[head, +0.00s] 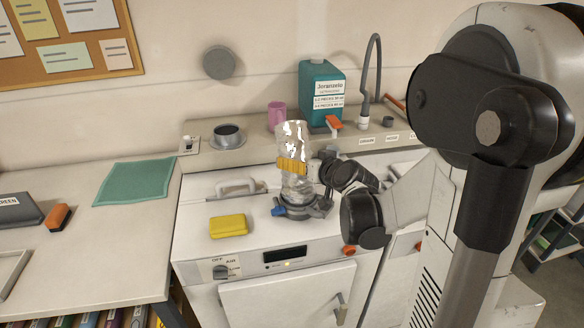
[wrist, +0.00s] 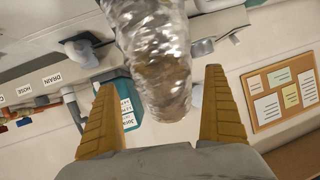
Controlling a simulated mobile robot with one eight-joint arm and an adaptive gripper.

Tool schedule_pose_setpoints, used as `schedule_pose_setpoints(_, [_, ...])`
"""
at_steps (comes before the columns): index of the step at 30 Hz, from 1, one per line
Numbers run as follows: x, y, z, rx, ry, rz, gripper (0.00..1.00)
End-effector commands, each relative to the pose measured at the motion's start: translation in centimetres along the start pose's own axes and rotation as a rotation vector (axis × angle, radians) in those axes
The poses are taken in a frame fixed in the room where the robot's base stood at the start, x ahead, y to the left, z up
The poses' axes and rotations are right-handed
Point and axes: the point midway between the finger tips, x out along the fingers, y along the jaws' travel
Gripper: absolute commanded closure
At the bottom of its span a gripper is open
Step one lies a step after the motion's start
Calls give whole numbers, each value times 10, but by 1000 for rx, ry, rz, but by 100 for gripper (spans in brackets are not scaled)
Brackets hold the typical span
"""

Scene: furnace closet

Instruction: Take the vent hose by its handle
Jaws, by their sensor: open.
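The vent hose (head: 293,132) is a crinkled silver tube standing over the white appliance top. It shows brightly lit in the head view. In the wrist view the hose (wrist: 158,55) comes down from the top edge and its end lies between my finger pads. My gripper (head: 291,166) has yellow fingers and reaches in from the right, with a finger across the front of the hose. In the wrist view my gripper (wrist: 165,108) is open, with gaps on both sides of the hose. A grey collar (head: 303,210) with a blue part sits at the hose's foot. I cannot make out the handle.
A yellow block (head: 229,226) and a white bar handle (head: 237,187) are on the appliance top. Behind stand a grey round fitting (head: 228,136), a pink cup (head: 277,113), a teal jug (head: 322,95) and a curved spout (head: 374,75). A green cloth (head: 137,181) lies left.

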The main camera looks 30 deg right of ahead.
Motion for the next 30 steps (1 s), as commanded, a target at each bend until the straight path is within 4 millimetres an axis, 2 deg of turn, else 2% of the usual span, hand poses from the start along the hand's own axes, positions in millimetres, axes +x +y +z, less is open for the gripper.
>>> schedule_pose_setpoints(4, [12, -1, 0, 0, -1, -1, 0])
schedule_pose_setpoints(12, [51, -2, -3, 0, 0, -1, 0])
schedule_pose_setpoints(18, [52, -2, -4, 0, -1, 0, 0])
schedule_pose_setpoints(19, [52, -2, -4, 0, -1, 0, 3])
schedule_pose_setpoints(23, [52, -2, -4, 0, -1, 0, 43])
schedule_pose_setpoints(24, [52, -2, -4, 0, -1, 0, 49])
schedule_pose_setpoints(30, [52, -2, -4, 0, -1, 0, 49])
